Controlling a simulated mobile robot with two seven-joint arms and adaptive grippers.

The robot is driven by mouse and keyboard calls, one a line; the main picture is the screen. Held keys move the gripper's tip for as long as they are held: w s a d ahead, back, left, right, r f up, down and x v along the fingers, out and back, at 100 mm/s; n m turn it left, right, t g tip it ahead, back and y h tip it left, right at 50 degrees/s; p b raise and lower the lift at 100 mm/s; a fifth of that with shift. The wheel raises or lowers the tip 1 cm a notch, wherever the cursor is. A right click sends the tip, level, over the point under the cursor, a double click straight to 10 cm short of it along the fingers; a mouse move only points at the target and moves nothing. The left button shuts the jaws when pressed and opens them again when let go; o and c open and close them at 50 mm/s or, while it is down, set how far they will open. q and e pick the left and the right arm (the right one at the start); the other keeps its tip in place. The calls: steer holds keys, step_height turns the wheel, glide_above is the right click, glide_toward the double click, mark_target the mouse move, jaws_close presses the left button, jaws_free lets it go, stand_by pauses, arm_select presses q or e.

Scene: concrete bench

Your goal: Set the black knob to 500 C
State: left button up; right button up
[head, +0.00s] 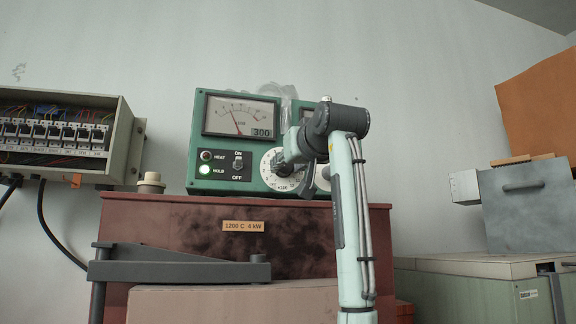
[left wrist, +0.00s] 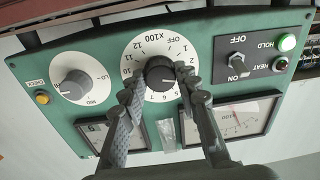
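The black knob (left wrist: 161,73) sits at the centre of a round white dial (left wrist: 143,50) marked OFF to 12, x100, on a green control box (head: 263,98). My left gripper (left wrist: 160,80) has one finger on each side of the knob, close against it. Its fingers cover part of the dial, and I cannot read the knob's pointer. My right gripper is out of view.
The HOLD lamp (head: 205,169) glows green. The box stands on a dark red cabinet (head: 165,215); an open wiring box (head: 60,135) is at left.

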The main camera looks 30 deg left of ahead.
arm_select(q)
steer(key=c, duration=0.5)
steer(key=shift+m, duration=0.3)
steer(key=m, duration=0.9)
steer(key=shift+s+t, duration=0.1)
steer(key=shift+t, duration=0.2)
steer(key=shift+m, duration=0.3)
steer(key=o, duration=1.1)
steer(key=shift+o, duration=0.2)
